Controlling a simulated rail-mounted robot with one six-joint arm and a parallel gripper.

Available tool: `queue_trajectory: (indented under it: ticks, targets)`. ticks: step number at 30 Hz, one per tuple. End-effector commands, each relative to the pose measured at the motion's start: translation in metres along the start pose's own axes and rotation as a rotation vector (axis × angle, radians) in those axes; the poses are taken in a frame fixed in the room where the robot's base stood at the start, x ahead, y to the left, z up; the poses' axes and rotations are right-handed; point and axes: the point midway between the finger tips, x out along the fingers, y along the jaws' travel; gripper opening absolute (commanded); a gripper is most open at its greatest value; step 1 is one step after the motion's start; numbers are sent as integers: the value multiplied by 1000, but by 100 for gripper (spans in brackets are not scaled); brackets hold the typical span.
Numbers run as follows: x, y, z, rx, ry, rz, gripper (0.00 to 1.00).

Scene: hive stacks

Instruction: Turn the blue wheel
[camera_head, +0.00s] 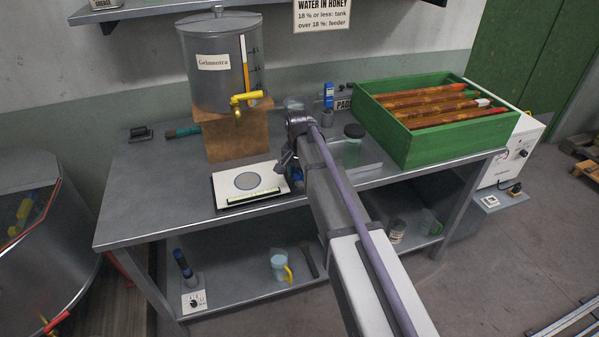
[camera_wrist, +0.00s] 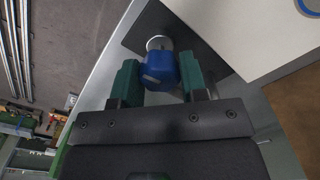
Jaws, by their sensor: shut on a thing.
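The blue wheel (camera_wrist: 160,70) is a small faceted knob on a pale round shaft beside a dark plate in the wrist view. My gripper (camera_wrist: 158,76) has its two green fingers on either side of the wheel, shut on it. In the head view a bit of blue (camera_head: 296,172) shows beside my gripper (camera_head: 290,163), at the right edge of the white device with a grey disc (camera_head: 247,181). My arm hides most of that spot, and the wheel's turn angle cannot be read.
A metal tank (camera_head: 207,85) with a yellow tap stands on a wooden block (camera_head: 232,132) behind. A green box of frames (camera_head: 425,148) and a dark-lidded jar (camera_head: 352,148) stand on the right. The bench's front left (camera_head: 150,210) is clear.

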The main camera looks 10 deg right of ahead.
Motion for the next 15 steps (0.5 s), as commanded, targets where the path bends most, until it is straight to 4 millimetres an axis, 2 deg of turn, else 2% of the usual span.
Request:
queue_trajectory:
  ticks: [15]
  targets:
    - [0, 0, 0, -422, 0, 0, 16]
